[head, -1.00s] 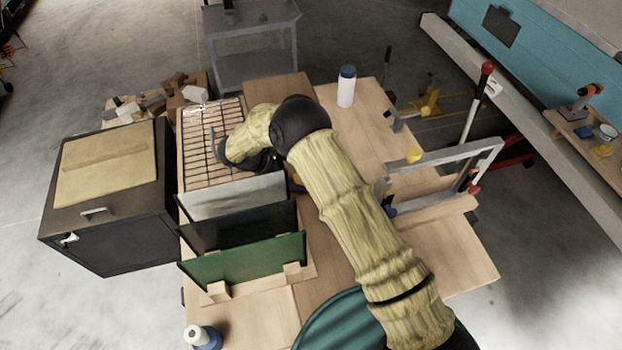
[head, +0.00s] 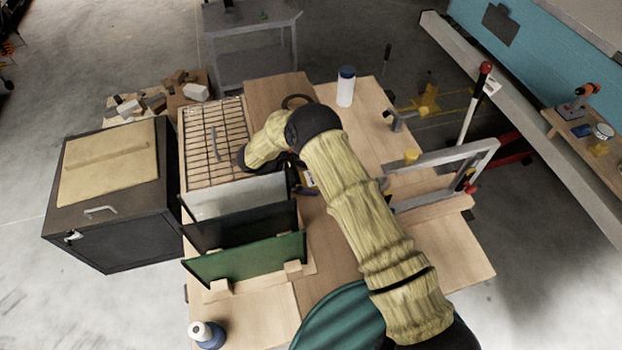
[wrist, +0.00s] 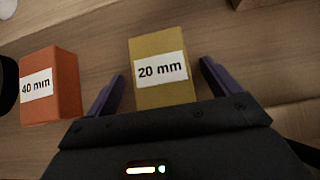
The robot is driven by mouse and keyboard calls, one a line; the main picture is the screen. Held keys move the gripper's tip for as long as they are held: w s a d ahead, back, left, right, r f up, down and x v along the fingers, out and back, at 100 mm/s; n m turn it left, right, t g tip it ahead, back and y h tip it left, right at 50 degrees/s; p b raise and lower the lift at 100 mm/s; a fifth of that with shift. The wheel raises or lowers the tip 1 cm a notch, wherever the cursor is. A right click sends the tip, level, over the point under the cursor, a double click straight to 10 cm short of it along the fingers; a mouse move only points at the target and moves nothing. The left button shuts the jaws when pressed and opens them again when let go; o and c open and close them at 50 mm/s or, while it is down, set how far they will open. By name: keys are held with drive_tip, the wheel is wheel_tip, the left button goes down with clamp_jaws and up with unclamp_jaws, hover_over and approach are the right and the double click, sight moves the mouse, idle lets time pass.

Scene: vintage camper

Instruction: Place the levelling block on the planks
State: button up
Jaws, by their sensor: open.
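In the wrist view a yellow block (wrist: 162,73) labelled "20 mm" stands on a wooden surface. My gripper (wrist: 162,76) is open, with one dark purple finger on each side of the yellow block and a gap on both sides. An orange-red block (wrist: 50,86) labelled "40 mm" stands to the left, outside the fingers. In the head view my arm hides most of the gripper and the blocks, beside the upright panels. I cannot tell which boards are the planks; a wooden board (head: 588,139) lies at the far right beside the blue camper.
Upright white, black and green panels (head: 247,258) stand on the workbench (head: 445,247), with a gridded tray (head: 214,135) behind them. A white bottle (head: 346,88) stands at the back. A metal frame (head: 440,165) is at the right. A dark cabinet (head: 110,225) is at the left.

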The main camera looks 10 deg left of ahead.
sight(305, 179)
drive_tip(key=c, duration=1.2)
drive_tip(key=shift+c, duration=0.2)
drive_tip(key=shift+r, duration=0.15)
drive_tip(key=shift+w+r, duration=0.15)
drive_tip(key=shift+r, duration=0.45)
wheel_tip(305, 179, up, 9)
drive_tip(key=b, duration=0.2)
drive_tip(key=shift+f, duration=0.2)
